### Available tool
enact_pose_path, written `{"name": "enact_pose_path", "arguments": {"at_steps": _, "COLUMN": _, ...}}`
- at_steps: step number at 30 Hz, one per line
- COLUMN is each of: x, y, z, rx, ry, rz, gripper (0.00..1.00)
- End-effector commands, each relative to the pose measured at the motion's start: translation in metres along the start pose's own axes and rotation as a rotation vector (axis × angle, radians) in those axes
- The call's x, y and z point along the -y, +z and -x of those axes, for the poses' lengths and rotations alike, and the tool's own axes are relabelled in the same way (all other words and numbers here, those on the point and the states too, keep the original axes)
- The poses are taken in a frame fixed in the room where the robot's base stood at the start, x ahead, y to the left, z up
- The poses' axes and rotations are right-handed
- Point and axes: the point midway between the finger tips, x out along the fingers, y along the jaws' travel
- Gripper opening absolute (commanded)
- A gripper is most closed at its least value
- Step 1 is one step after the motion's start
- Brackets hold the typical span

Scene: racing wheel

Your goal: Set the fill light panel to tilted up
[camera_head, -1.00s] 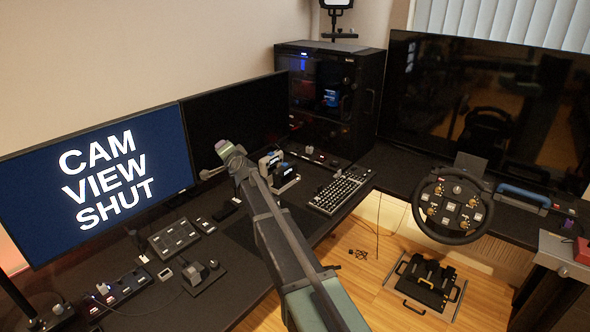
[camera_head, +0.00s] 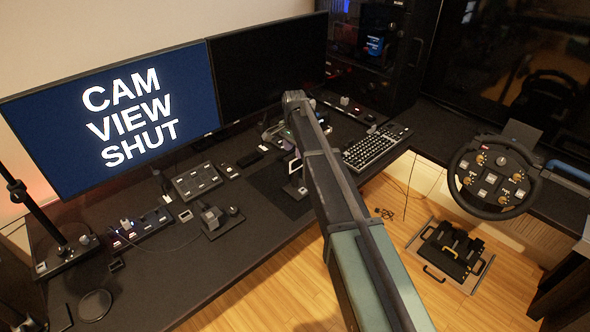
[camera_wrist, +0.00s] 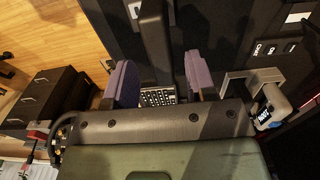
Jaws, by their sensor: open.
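No light panel shows clearly in the views of now. A dark pole (camera_head: 35,208) with a clamp knob rises from a base (camera_head: 67,256) at the far left of the desk; its top is outside the picture, so I cannot tell what it carries. My gripper (camera_wrist: 160,82) shows in the wrist view with two purple-padded fingers spread apart and nothing between them. Part of the keyboard (camera_wrist: 157,97) shows beyond the gap. In the head view my arm reaches over the desk's middle, and the fingers are not clearly visible there.
A lit monitor (camera_head: 125,120) and a dark monitor (camera_head: 268,72) stand along the wall. Button boxes (camera_head: 196,181), a small joystick unit (camera_head: 215,218) and the keyboard (camera_head: 376,146) lie on the desk. A steering wheel (camera_head: 490,178) is at right.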

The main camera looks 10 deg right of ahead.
Motion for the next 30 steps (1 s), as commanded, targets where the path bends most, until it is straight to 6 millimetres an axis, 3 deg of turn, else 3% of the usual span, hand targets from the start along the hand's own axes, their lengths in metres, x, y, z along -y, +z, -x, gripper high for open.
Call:
{"name": "enact_pose_path", "arguments": {"at_steps": 1, "x": 0.000, "y": 0.000, "z": -0.026, "rx": 0.000, "ry": 0.000, "rz": 0.000, "gripper": 0.51}}
{"name": "enact_pose_path", "arguments": {"at_steps": 6, "x": 0.000, "y": 0.000, "z": -0.053, "rx": 0.000, "ry": -0.001, "rz": 0.001, "gripper": 0.51}}
{"name": "enact_pose_path", "arguments": {"at_steps": 16, "x": 0.000, "y": 0.000, "z": -0.052, "rx": 0.000, "ry": -0.001, "rz": 0.001, "gripper": 0.50}}
{"name": "enact_pose_path", "arguments": {"at_steps": 26, "x": 0.000, "y": 0.000, "z": -0.053, "rx": 0.000, "ry": -0.001, "rz": 0.001, "gripper": 0.00}}
{"name": "enact_pose_path", "arguments": {"at_steps": 30, "x": 0.000, "y": 0.000, "z": -0.053, "rx": 0.000, "ry": -0.001, "rz": 0.001, "gripper": 0.00}}
